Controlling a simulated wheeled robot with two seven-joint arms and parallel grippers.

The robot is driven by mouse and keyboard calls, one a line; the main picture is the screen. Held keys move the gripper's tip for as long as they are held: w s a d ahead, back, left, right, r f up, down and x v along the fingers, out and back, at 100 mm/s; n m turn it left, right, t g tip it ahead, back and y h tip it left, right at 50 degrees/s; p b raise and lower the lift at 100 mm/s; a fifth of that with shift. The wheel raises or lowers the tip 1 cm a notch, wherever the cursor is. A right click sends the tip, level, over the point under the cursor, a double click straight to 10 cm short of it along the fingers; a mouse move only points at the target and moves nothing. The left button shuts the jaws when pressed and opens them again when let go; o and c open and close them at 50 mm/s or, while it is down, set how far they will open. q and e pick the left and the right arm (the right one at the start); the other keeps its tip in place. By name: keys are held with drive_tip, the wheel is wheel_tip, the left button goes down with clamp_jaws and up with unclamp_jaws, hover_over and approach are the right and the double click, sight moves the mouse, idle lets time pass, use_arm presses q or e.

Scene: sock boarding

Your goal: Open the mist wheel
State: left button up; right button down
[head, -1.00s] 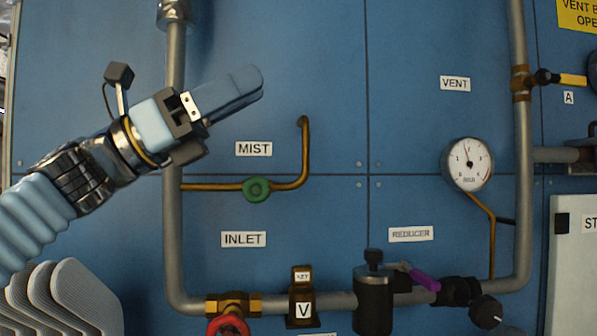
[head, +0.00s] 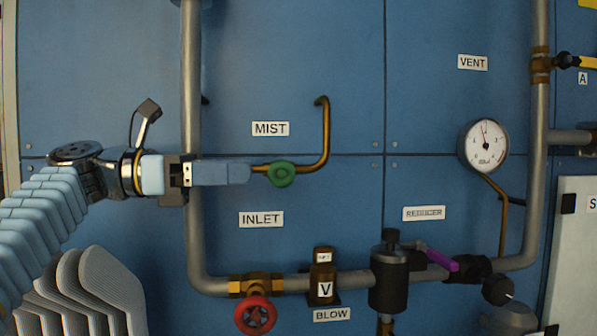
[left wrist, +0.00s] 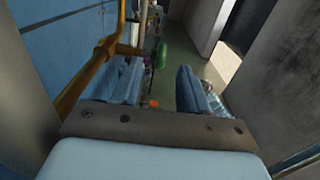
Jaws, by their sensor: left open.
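The mist wheel is a small green handwheel (head: 281,174) on a thin brass pipe (head: 325,130), below the MIST label (head: 270,129). My left gripper (head: 248,173) reaches in from the left at the wheel's height, its pale blue fingers pointing right. Its tips end a short way left of the wheel and appear apart from it. In the left wrist view the two fingers (left wrist: 160,78) stand apart with nothing between them. A green spot beyond the tips looks like the wheel (left wrist: 161,55). My right gripper is out of view.
A grey vertical pipe (head: 191,80) runs behind my left gripper. A gauge (head: 484,146) is at right. Grey curved plates (head: 100,290) stand at lower left. The brass pipe (left wrist: 90,75) passes close beside the left fingers.

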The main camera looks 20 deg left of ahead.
sight(292, 168)
use_arm(q)
drive_tip(key=x, duration=0.8)
drive_tip(key=shift+w+d, duration=0.1)
drive_tip(key=shift+d, duration=0.25)
drive_tip(key=shift+c, duration=0.4)
clamp_jaws()
drive_tip(key=shift+f, duration=0.15)
drive_tip(key=t+h+b, duration=0.1)
drive_tip(key=h+b, duration=0.1)
drive_tip(key=b, duration=0.1)
drive_tip(key=shift+a+r+b, duration=0.1)
drive_tip(key=shift+r+b, duration=0.1)
drive_tip(key=shift+b, duration=0.15)
drive_tip(key=shift+r, duration=0.15)
